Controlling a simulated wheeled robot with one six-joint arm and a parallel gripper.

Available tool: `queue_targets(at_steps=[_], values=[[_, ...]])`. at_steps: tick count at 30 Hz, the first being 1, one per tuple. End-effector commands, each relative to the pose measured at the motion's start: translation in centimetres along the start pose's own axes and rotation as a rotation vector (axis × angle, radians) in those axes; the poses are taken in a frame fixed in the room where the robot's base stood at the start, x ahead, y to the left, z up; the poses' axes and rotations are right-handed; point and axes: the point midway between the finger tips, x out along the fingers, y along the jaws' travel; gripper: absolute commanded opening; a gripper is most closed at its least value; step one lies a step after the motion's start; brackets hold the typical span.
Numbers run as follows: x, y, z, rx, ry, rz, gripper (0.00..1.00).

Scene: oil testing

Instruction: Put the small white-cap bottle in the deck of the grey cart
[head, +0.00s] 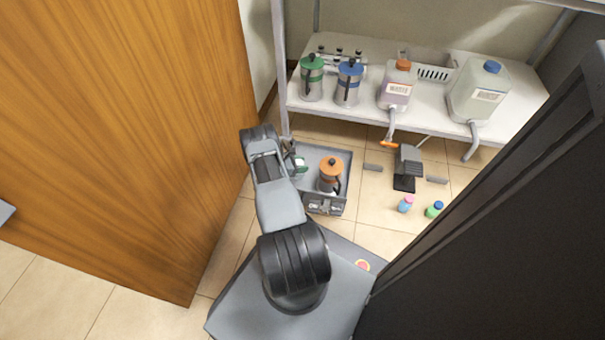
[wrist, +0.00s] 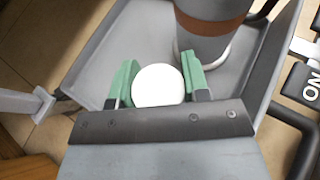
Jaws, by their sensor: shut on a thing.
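The small white-cap bottle (wrist: 158,86) is seen from above in the wrist view, its round white cap between the green finger pads. My gripper (wrist: 157,84) is shut on it over the grey cart's deck (wrist: 120,60). In the head view my gripper (head: 299,165) is at the left part of the cart's deck (head: 318,153), and the bottle is mostly hidden there. I cannot tell whether the bottle's base touches the deck. An orange-lidded canister (head: 331,174) stands on the deck to the right of my gripper; its lower body (wrist: 208,35) is close by in the wrist view.
A shelf (head: 430,112) behind holds green-lidded (head: 312,78) and blue-lidded (head: 349,84) canisters and two jugs. A wooden door (head: 120,130) is at left, a dark panel (head: 500,210) at right.

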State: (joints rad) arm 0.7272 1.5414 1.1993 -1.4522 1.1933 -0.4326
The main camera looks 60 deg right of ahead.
Motion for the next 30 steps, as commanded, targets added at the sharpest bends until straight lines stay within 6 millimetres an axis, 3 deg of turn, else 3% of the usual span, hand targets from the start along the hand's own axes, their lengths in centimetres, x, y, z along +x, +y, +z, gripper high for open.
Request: queue_targets(at_steps=[8, 15, 27, 28, 30], values=[[0.6, 0.1, -1.7, -0.001, -0.001, 0.003, 0.13], [1.6, 0.1, -4.4, -0.003, -0.001, 0.006, 0.13], [1.6, 0.2, -4.6, -0.002, -0.001, 0.007, 0.13], [1.6, 0.1, -4.6, -0.003, 0.0, 0.006, 0.44], [1.6, 0.2, -4.6, -0.003, 0.0, 0.006, 0.51]])
